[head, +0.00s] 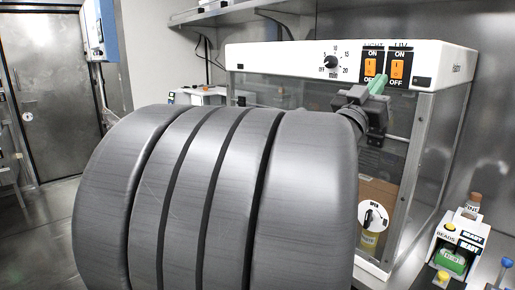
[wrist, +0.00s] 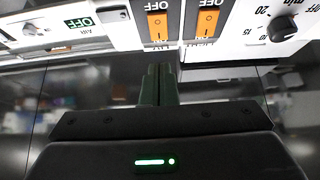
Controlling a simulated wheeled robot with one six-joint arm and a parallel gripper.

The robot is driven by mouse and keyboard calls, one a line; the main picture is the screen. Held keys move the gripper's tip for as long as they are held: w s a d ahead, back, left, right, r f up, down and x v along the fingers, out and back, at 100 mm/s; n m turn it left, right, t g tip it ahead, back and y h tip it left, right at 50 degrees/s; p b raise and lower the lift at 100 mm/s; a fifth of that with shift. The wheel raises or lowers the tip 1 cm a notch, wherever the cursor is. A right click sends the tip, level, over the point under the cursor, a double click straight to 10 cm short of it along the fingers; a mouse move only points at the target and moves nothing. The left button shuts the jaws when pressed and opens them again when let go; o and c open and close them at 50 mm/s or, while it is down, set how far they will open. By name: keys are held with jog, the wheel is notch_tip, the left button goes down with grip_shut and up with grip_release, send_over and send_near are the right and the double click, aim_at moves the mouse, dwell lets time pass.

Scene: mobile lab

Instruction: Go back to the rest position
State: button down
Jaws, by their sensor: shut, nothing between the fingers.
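My gripper (head: 377,86) is in front of the upper panel of a clear-walled cabinet (head: 430,150) in the head view, just below two orange switches. Its green fingers are shut and empty. In the wrist view the shut fingers (wrist: 159,84) point up toward the panel, a little short of the orange switches in the picture. The left switch (head: 371,67) and the right switch (head: 397,69) both sit between ON and OFF labels. I cannot tell if the fingertips touch the panel. My large grey arm links hide much of the cabinet's front and left side.
A black dial (head: 331,62) is on the panel. A white device with a green tube (head: 452,261) stands at the lower right beside the cabinet. A shelf (head: 240,10) hangs above. A metal door (head: 50,90) and open floor (head: 45,235) are at the left.

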jog(key=shift+v, duration=0.95)
jog(key=shift+r, duration=0.1)
